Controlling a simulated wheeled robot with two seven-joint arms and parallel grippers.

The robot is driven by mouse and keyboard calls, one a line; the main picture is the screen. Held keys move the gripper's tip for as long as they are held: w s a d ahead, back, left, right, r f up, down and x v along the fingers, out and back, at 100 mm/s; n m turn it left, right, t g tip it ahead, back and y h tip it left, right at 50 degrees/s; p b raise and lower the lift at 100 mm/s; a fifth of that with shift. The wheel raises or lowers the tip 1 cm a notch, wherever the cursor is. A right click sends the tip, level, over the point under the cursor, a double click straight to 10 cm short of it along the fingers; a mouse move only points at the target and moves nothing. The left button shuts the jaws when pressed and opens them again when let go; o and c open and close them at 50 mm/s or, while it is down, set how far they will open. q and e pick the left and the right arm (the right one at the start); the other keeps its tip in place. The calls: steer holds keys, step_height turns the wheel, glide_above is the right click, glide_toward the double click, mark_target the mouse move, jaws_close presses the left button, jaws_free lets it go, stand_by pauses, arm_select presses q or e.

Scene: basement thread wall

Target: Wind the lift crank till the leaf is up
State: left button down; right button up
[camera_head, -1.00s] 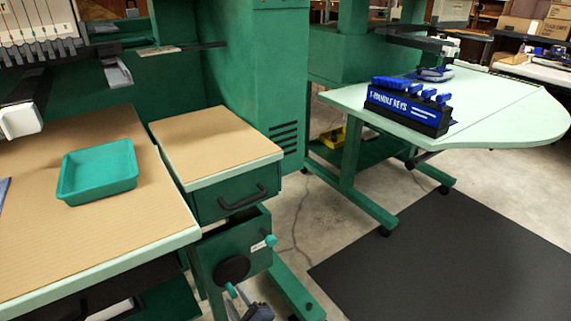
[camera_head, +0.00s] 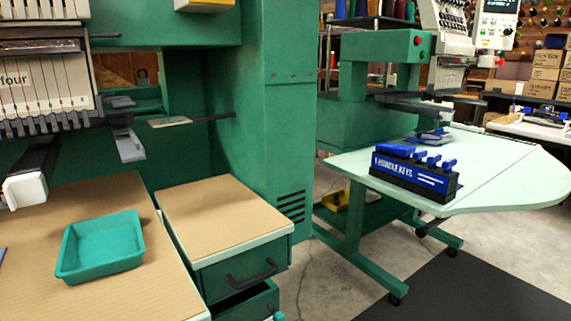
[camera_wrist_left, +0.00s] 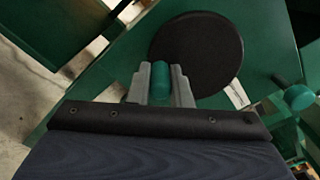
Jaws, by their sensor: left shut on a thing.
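In the left wrist view a round black crank disc (camera_wrist_left: 197,52) sits on a green panel, with a green crank handle (camera_wrist_left: 160,80) beside or in front of its edge. My left gripper (camera_wrist_left: 160,84) is shut on this handle, one grey finger on each side. A second green knob (camera_wrist_left: 296,97) stands to the right, near a white label. In the head view a tan-topped section (camera_head: 222,212) stands beside the larger tan table; I cannot tell whether it is the leaf.
A teal tray (camera_head: 101,246) lies on the larger tan table (camera_head: 150,295). A blue hex-key stand (camera_head: 415,172) is on the pale table (camera_head: 500,180) at right. A black mat (camera_head: 450,290) covers the floor at lower right.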

arm_select(q)
steer(key=shift+r, duration=0.15)
steer(key=r+p, duration=0.1)
steer(key=a+r+p, duration=0.1)
steer(key=s+r+p, duration=0.1)
steer(key=r, duration=0.1)
steer(key=shift+a+p, duration=0.25)
steer(key=shift+p, duration=0.1)
steer(key=c, duration=1.3)
jaws_free()
steer(key=shift+f, duration=0.2)
steer(key=shift+o, duration=0.3)
steer(key=shift+f, duration=0.1)
steer(key=shift+s+d, duration=0.1)
